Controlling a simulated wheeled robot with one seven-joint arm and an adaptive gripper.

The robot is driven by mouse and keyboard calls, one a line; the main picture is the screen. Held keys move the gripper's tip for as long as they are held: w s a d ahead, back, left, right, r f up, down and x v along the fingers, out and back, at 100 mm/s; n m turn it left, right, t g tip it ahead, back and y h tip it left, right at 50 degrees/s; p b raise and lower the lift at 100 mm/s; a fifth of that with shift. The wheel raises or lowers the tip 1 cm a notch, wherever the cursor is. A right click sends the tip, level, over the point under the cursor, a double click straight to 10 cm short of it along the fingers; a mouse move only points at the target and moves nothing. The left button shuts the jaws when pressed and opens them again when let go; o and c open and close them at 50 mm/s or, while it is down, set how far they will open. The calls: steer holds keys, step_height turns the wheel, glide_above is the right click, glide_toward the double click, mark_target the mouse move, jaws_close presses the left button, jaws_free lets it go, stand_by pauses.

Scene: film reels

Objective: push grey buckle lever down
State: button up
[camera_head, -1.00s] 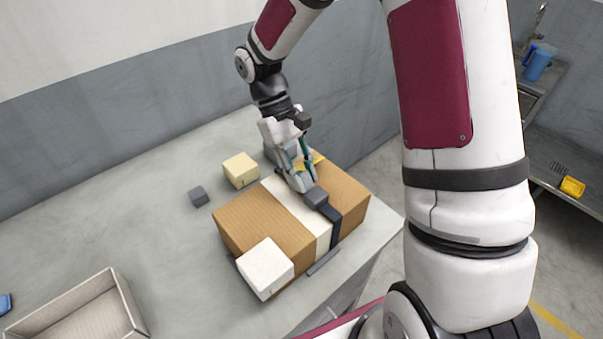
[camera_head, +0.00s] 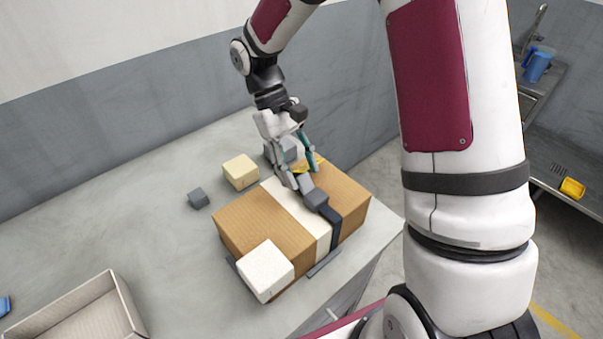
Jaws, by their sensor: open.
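A cardboard box (camera_head: 253,228) sits on the table with a white band (camera_head: 298,207) across its top. A dark strap (camera_head: 336,228) runs down its right front side to a dark grey buckle (camera_head: 315,198) on the top edge. A lighter grey piece, which looks like the buckle lever (camera_head: 304,184), stands just behind the buckle, close by the fingertips. My gripper (camera_head: 303,177) is open and points down over the back of the box top. One finger shows teal. I cannot tell whether a finger touches the lever.
A white block (camera_head: 265,269) is at the box's front left. A cream block (camera_head: 240,171) and a small dark cube (camera_head: 198,197) lie left of the box. An open tray (camera_head: 78,306) stands at the lower left. The table's middle left (camera_head: 110,215) is clear.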

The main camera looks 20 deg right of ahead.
steer(key=v, duration=1)
steer(key=shift+w+r, duration=0.1)
steer(key=shift+w, duration=0.05)
